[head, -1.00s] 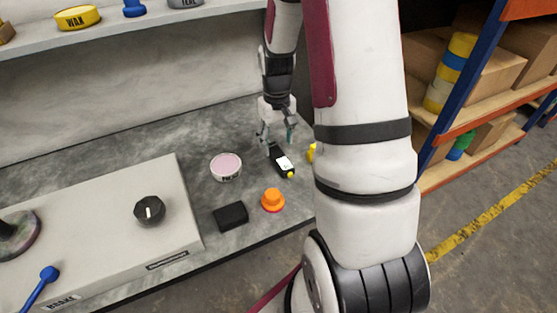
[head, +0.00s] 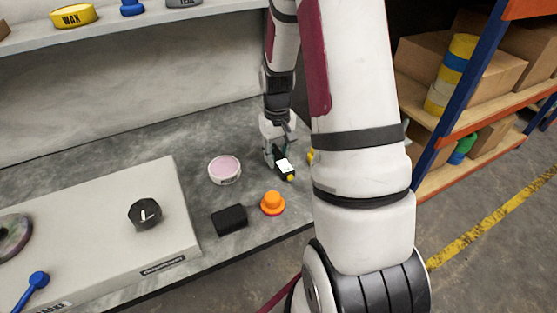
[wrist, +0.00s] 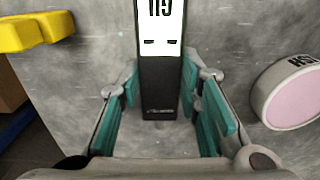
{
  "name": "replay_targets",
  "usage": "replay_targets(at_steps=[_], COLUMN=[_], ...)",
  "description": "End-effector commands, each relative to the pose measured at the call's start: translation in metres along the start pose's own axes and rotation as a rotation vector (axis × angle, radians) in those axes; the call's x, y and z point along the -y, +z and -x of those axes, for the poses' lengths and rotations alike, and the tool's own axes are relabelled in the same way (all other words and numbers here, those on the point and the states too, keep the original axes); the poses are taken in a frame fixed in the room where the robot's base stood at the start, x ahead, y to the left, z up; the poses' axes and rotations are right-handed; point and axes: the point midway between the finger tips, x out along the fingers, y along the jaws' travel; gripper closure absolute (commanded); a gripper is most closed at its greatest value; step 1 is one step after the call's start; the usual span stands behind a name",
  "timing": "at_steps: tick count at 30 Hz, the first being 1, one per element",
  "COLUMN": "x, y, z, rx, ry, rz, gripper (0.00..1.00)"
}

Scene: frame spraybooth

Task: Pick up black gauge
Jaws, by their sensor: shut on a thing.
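The black gauge (head: 284,166) has a white display face and a yellow tip, and lies on the grey worktop near its right side. In the wrist view the black gauge (wrist: 160,88) runs lengthwise between my teal-padded fingers, its white face at the top edge. My gripper (head: 279,153) is down at the gauge's far end, and in the wrist view my gripper (wrist: 160,84) is shut on its black body. I cannot tell any gap under the gauge. My arm hides part of the worktop to the right.
A pink-topped round tin (head: 224,170) stands left of the gauge. An orange knob-like piece (head: 272,203) and a black block (head: 229,220) lie nearer the front edge. A yellow object (wrist: 35,32) lies close on the other side. A shelf (head: 150,25) overhangs the back.

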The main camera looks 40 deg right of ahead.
Motion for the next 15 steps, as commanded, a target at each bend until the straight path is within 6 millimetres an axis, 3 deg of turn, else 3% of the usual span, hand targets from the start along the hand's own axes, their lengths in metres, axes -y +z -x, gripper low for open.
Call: replay_targets(at_steps=[7,15], x=[0.0,0.0], y=[-0.001,0.0], z=[0.012,0.065], rx=[-0.002,-0.003], ry=[0.001,0.001], rz=[0.0,0.0], gripper=[1.0,1.0])
